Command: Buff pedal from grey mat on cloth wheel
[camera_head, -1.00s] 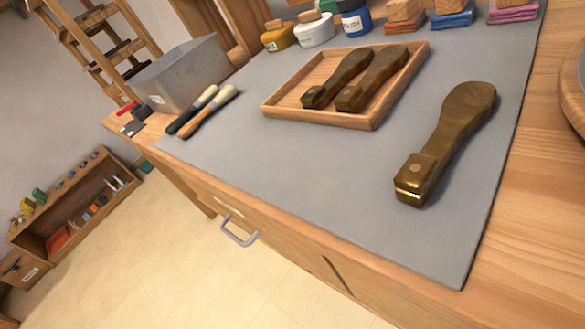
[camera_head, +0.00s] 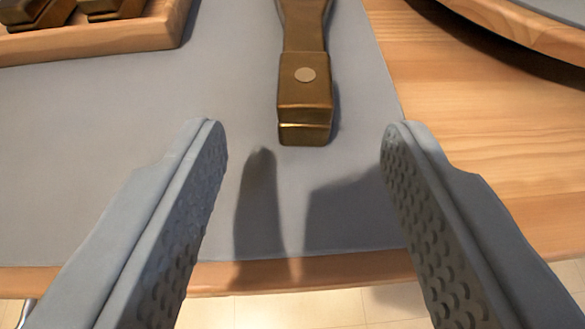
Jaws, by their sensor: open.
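A brass pedal (camera_head: 305,95) lies on the grey mat (camera_head: 120,190), its block end with a round pale disc facing me. Its far end runs out of the top of the picture. My gripper (camera_head: 302,130) is open and empty. Its two textured fingers stand left and right of the pedal's near end, apart from it, and their shadows fall on the mat just in front of the pedal. The cloth wheel is not in view.
A wooden tray (camera_head: 150,35) with brown-gold pedals (camera_head: 110,8) in it sits at the upper left. A round wooden-rimmed piece (camera_head: 520,30) is at the upper right. Bare wood bench (camera_head: 450,110) lies right of the mat; the bench's front edge is close below.

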